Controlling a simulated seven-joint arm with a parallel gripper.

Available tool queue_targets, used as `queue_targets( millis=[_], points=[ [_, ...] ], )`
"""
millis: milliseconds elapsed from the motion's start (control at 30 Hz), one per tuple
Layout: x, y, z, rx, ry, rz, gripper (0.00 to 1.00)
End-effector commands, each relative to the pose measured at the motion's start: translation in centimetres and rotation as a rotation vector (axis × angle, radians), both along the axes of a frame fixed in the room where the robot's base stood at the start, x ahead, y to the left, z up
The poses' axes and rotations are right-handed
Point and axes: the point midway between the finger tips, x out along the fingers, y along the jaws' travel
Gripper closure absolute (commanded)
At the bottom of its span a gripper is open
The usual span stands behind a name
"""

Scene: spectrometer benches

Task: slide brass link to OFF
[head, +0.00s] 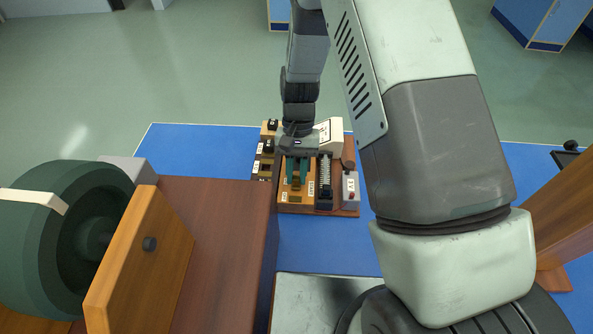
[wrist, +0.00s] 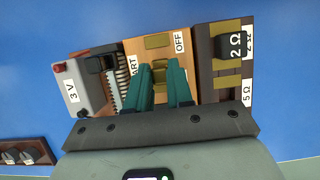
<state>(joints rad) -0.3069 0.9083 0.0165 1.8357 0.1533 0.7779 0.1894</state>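The OFF label (wrist: 179,42) is on the right of a light wooden switch board (wrist: 185,50) in the wrist view. A label ending in "ART" (wrist: 132,65) is on its left. A brass plate (wrist: 157,42) lies at the board's far end. A brass piece, likely the link (wrist: 159,72), shows between my teal fingers. My gripper (wrist: 159,68) is apart at the fingertips, one finger on each side of this brass. I cannot tell whether they touch it. In the head view my gripper (head: 297,168) hangs over the board (head: 296,197).
A coil and black slider (wrist: 112,85) and a grey 3 V box (wrist: 85,88) stand left of the board in the wrist view. A dark resistor block (wrist: 205,70) marked 2 Ω and 5 Ω stands right. A brown wooden box (head: 215,230) and green drum (head: 60,235) stand left in the head view.

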Motion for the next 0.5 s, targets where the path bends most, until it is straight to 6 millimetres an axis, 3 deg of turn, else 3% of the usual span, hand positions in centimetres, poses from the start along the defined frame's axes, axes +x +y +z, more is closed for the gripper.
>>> queue_targets(
  millis=[300,500],
  points=[
    [-0.1,0.0,0.0,0.0,0.0,0.0,1.0],
    [-2.8,0.0,0.1,0.0,0.002,0.001,1.0]
  ],
)
